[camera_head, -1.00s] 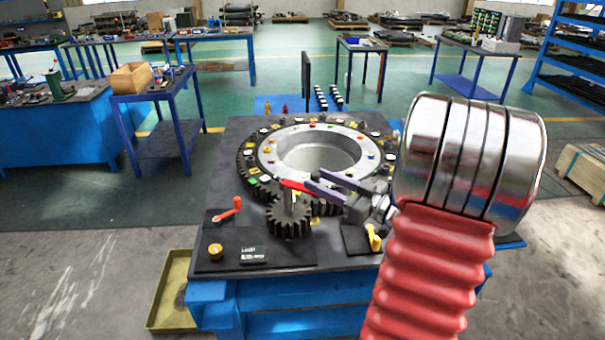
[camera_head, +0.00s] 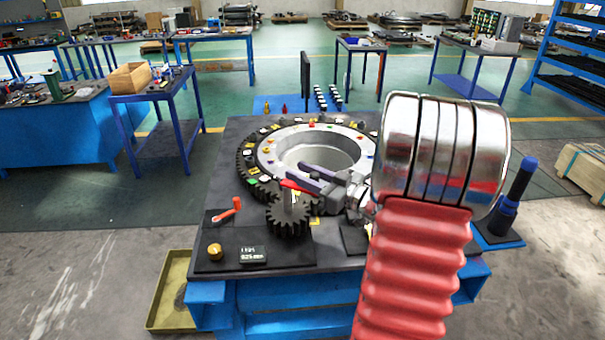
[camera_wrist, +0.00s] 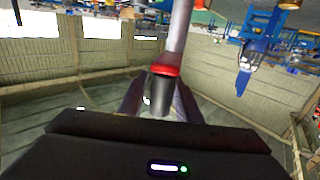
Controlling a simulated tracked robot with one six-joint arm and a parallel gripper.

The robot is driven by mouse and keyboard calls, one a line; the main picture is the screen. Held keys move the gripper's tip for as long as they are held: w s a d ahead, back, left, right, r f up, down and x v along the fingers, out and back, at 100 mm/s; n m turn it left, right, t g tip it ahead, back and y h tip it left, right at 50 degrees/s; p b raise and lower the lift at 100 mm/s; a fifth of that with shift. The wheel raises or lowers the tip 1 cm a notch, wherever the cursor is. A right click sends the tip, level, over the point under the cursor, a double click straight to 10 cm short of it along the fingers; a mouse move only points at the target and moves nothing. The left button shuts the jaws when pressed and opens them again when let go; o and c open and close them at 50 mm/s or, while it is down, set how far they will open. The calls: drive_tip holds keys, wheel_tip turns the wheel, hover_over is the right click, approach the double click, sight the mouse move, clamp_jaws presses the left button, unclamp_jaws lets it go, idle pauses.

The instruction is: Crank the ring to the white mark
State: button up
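The toothed ring (camera_head: 277,146) lies flat on the dark bench top and carries several coloured and white markers. I cannot tell which one is the white mark. A small dark gear (camera_head: 289,223) meshes near its front edge, with an upright shaft and a red crank piece (camera_head: 289,184) above. My gripper (camera_head: 296,176) is at the crank from the right, its fingers apart. In the wrist view, a pale rod (camera_wrist: 180,30) with a red collar (camera_wrist: 165,70) and black end lies between the fingers (camera_wrist: 158,92). I see no firm hold on it.
A dark blue cylinder (camera_head: 514,195) stands at the right. My arm hides the bench's right part.

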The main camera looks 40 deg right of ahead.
clamp_jaws()
drive_tip(key=shift+s+d+h, duration=0.1)
drive_tip(key=shift+d+h, duration=0.05)
drive_tip(key=shift+h, duration=0.15)
